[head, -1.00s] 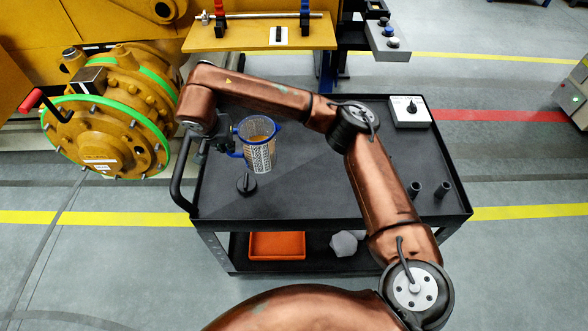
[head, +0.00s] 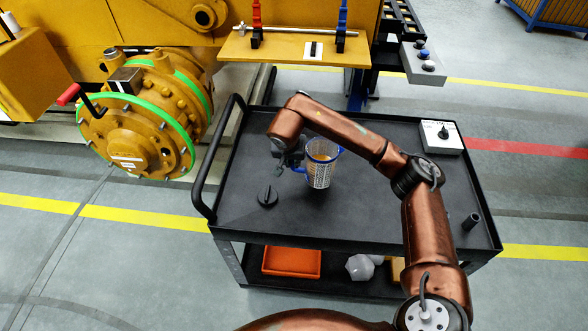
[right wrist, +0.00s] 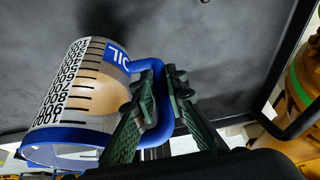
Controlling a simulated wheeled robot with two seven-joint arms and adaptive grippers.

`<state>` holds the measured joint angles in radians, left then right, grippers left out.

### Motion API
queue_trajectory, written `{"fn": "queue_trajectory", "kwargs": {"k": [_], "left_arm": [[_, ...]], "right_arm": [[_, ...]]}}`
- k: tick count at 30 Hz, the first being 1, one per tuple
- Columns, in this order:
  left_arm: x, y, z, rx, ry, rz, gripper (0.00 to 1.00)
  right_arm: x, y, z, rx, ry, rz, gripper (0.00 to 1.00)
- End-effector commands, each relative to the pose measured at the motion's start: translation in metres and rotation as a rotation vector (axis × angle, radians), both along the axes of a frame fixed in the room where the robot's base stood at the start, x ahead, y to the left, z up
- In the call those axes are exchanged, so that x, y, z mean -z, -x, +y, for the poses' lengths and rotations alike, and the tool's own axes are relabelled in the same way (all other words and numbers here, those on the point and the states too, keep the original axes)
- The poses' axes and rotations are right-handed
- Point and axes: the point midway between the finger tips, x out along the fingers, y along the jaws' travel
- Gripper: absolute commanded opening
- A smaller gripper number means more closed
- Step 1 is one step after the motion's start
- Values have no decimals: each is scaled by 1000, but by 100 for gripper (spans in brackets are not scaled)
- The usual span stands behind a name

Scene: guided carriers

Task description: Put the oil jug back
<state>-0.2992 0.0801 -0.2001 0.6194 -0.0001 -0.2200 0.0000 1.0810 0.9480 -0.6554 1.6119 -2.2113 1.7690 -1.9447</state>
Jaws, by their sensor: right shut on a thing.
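The oil jug (head: 319,176) is a clear measuring jug with a blue rim, a blue handle and amber oil inside. It is upright over the left-middle part of the black cart top (head: 350,220). I cannot tell for sure whether its base touches the cart. My right gripper (head: 296,163) is at the jug's left side, shut on its handle. In the right wrist view the jug (right wrist: 95,85) shows its scale and label upside down, and the fingers of my right gripper (right wrist: 158,95) straddle the blue handle. My left gripper is not in view.
A black cap with a grip (head: 268,197) lies left of the jug. A box with a dial (head: 441,136) stands at the back right, a small dark cylinder (head: 471,222) at the front right. The lower shelf holds an orange tray (head: 292,262). A yellow gear housing (head: 140,135) stands left.

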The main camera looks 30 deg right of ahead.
Motion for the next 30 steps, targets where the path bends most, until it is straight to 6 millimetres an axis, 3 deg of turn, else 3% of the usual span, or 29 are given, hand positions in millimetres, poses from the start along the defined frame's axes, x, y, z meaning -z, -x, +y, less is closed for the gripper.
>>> {"fn": "queue_trajectory", "kwargs": {"k": [4,10,21,22,30], "left_arm": [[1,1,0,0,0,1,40],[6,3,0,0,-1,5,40],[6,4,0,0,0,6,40],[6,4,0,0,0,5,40],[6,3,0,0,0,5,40]], "right_arm": [[8,0,-8,0,1,-2,0],[37,0,-7,-2,-2,0,0],[40,-1,-8,0,1,-4,0],[41,0,-8,-1,1,-1,13],[41,0,-8,0,1,-1,30]]}}
